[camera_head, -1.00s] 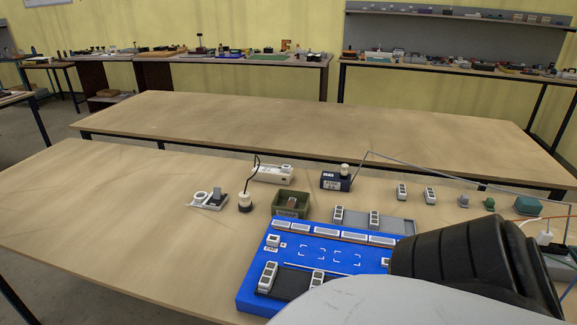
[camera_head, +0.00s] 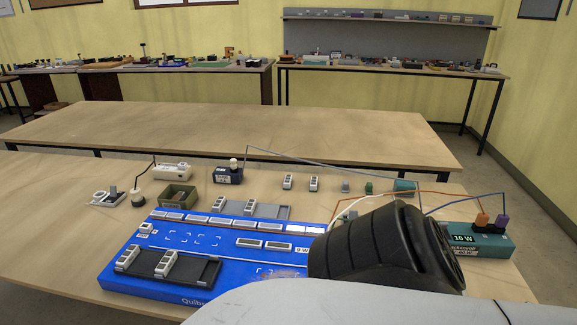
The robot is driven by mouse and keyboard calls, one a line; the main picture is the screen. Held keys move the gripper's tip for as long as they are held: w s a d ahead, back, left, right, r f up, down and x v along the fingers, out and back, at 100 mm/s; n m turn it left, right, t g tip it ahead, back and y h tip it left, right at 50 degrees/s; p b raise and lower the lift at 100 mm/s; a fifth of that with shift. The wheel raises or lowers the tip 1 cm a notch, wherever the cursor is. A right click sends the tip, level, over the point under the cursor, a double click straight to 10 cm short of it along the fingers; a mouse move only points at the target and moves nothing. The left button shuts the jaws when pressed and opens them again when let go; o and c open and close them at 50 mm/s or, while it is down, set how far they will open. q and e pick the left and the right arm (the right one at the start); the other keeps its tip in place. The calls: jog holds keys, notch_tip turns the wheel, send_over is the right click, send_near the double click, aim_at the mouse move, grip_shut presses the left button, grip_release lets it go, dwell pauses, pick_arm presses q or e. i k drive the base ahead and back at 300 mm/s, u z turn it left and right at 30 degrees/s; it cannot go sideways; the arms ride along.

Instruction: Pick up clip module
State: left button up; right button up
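Several small white-and-grey modules that look like clip modules are in the head view. One module (camera_head: 288,181) and another (camera_head: 314,184) stand apart on the bare table behind the blue board. Two more sit on a grey tray (camera_head: 270,212) at the board's back edge. Another two sit on a dark tray (camera_head: 200,271) on the blue board (camera_head: 125,283). I cannot tell which one the task means. A black ribbed part, likely of my own arm, covers the board's right end. Neither gripper's fingers show.
A green bin (camera_head: 178,196), a white power strip (camera_head: 172,172), a dark blue box (camera_head: 228,175) and a teal box (camera_head: 478,238) with wires stand around the board. Wires cross the back right.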

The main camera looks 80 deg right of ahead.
aim_at(250, 207)
jog(key=k, duration=0.45)
jog(key=z, duration=0.85)
